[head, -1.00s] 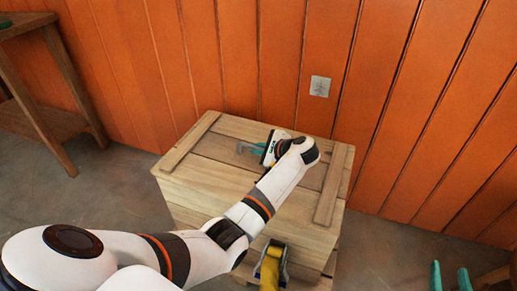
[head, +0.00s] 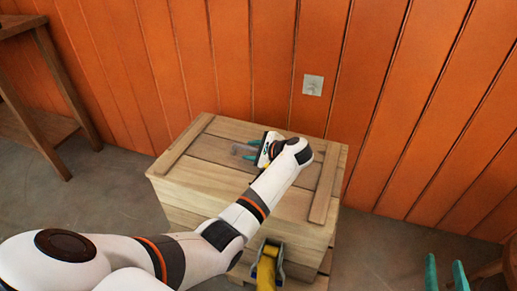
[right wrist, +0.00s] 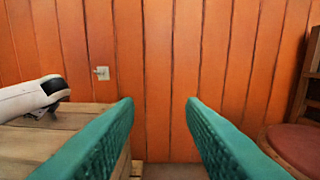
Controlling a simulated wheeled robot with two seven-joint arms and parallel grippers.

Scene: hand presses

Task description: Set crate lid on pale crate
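The wooden crate lid (head: 205,170), a plank top with a batten at each end, lies flat on top of the pale crate (head: 190,215). No clear gap shows between them, though my left arm covers part of the front. My left gripper (head: 246,151) is over the middle of the lid, with its teal fingers apart. A greyish piece shows between the fingers; I cannot tell whether it is a handle. My right gripper (head: 447,274) is open and empty, low at the right; its fingers also show in the right wrist view (right wrist: 160,110), to the right of the crate.
A yellow and grey object (head: 268,265) is in front of the crate, low down. An orange plank wall (head: 400,110) with a small grey plate (head: 313,85) stands close behind. A wooden table (head: 45,100) is at the left. A red round seat (right wrist: 300,147) is at the right.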

